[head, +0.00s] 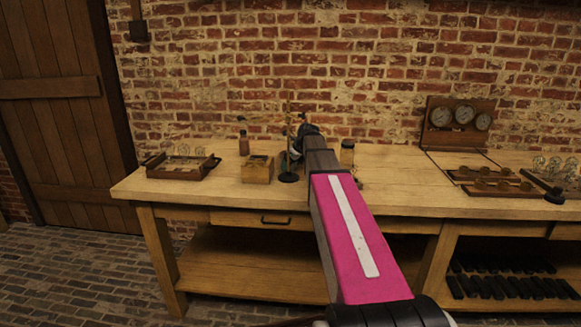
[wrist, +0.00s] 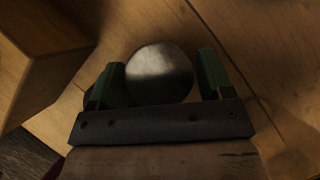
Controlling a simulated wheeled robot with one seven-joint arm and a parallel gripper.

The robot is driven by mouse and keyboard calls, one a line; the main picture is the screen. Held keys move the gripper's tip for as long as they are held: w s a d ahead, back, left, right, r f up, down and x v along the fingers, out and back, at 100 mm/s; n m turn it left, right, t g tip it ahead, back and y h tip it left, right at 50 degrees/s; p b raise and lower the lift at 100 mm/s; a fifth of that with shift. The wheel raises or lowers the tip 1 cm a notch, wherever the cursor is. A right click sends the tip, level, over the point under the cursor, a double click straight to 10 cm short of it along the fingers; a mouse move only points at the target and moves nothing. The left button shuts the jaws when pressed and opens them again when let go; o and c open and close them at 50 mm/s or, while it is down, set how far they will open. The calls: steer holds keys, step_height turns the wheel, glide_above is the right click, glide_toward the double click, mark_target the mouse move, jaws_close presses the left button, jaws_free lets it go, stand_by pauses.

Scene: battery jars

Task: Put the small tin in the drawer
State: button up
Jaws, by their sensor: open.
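A round grey metal top, apparently the small tin (wrist: 158,72), stands between the two green fingers of my gripper (wrist: 161,80) in the wrist view. The fingers are open, one on each side of it; I cannot tell whether either touches it. In the head view my arm reaches over the workbench and hides most of the gripper, and I cannot make out the tin there. The drawer (head: 235,217) under the bench top has a black handle and looks shut.
A wooden box (head: 257,168) stands on the bench (head: 420,190); a wooden block-like side (wrist: 40,60) is close at left in the wrist view. A dark stand (head: 288,177), a small bottle (head: 244,144), a jar (head: 347,153) and a tray (head: 180,172) are also there.

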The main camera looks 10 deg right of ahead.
steer(key=c, duration=0.8)
steer(key=shift+s+r, duration=0.1)
